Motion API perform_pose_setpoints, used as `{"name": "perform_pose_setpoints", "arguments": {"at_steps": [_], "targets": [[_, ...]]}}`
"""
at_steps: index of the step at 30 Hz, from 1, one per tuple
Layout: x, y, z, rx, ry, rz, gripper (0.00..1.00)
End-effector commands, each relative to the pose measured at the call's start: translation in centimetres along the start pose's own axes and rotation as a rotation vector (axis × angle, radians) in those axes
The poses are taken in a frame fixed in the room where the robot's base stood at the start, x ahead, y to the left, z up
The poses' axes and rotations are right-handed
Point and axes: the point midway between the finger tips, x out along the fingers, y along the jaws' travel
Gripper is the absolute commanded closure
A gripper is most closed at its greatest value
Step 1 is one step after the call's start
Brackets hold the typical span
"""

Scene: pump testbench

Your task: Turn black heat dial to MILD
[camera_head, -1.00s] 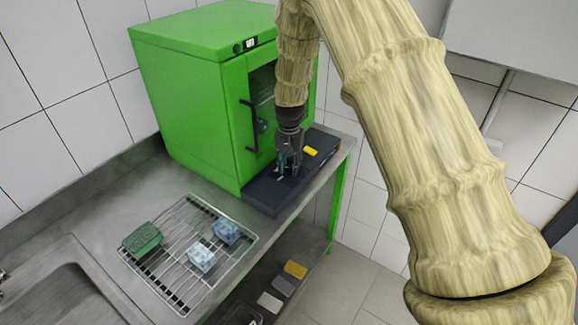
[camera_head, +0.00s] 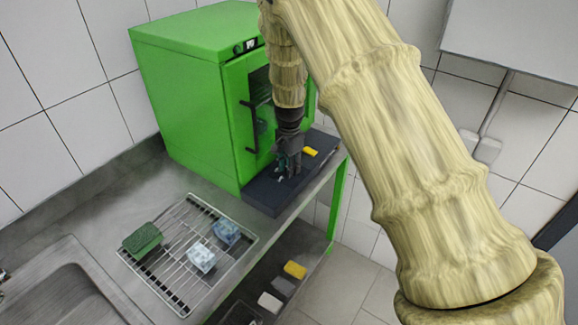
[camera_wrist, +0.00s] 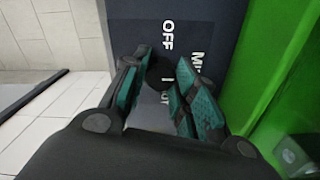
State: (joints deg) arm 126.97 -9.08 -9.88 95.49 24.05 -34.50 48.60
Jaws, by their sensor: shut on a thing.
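The black heat dial (camera_wrist: 160,72) is in the wrist view, between the teal-padded fingers of my gripper (camera_wrist: 158,90). My gripper is shut on the dial. The dial sits on a dark control panel (camera_wrist: 220,20) with white lettering: "OFF" above the dial, a partly hidden word starting "Mi" to its right, and another partly hidden word below. The dial's pointer cannot be made out. In the head view my gripper (camera_head: 288,160) points down onto the dark panel (camera_head: 262,197) in front of the green cabinet, and hides the dial there.
The green cabinet (camera_head: 195,110) with a black door handle (camera_head: 250,127) stands close behind the panel. A yellow piece (camera_head: 310,152) lies on the panel's right part. A wire rack (camera_head: 180,290) with a green sponge (camera_head: 142,240) and two bluish blocks (camera_head: 202,257) is on the counter.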

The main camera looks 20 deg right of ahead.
Motion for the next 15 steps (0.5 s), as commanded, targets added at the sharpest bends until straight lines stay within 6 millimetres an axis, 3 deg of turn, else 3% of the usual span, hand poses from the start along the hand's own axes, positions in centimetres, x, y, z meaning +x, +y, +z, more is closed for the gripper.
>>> {"name": "perform_pose_setpoints", "arguments": {"at_steps": [11, 12, 15], "targets": [[0.12, 0.09, -0.01, 0.004, 0.000, 0.002, 0.95], [0.12, 0.09, -0.01, 0.004, 0.000, 0.002, 0.70], [0.11, 0.08, 0.00, 0.004, 0.000, 0.002, 0.52]]}}
